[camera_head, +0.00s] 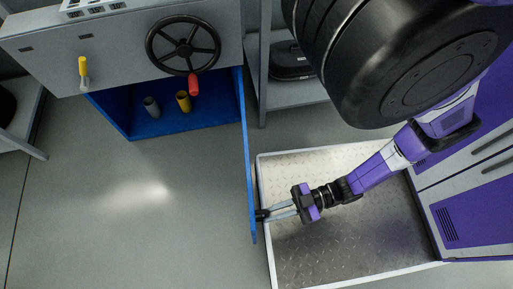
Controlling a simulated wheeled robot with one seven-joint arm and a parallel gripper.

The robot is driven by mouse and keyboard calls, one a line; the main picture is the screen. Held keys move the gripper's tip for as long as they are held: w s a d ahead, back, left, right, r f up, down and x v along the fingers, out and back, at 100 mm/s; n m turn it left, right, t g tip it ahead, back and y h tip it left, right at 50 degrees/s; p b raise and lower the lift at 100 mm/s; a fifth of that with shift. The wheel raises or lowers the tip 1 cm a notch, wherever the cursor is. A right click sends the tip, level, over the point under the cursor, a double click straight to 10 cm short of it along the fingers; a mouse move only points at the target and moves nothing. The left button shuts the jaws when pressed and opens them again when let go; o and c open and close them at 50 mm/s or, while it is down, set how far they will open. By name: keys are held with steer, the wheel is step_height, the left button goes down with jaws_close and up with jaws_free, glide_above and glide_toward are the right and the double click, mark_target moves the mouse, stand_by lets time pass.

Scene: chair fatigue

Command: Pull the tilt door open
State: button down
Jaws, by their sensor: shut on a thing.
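The blue door (247,160) belongs to the blue cabinet below a grey console. It stands swung well out from the cabinet and shows almost edge-on, running from the cabinet's right side towards the bottom of the picture. A small dark handle (261,215) sits near its outer end, on its right face. My gripper (270,213) comes from the right and is shut on this handle. The fingers partly cover the handle. The cabinet's blue interior (190,122) is exposed, with a grey cup-like object (151,107) and a yellow one (183,101) inside.
The grey console (120,42) carries a black handwheel (183,45) with a red knob and a yellow lever (83,68). A metal tread-plate platform (350,235) with a white rim lies under my arm. Grey shelving (300,95) stands behind the door. The floor left of the door is clear.

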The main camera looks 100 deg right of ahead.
steer(key=shift+s, duration=0.65)
steer(key=c, duration=1.5)
jaws_free()
steer(key=shift+o, duration=0.2)
steer(key=s+d, duration=0.1)
steer(key=s, duration=0.6)
steer(key=shift+s+d, duration=0.25)
steer(key=shift+s, duration=0.1)
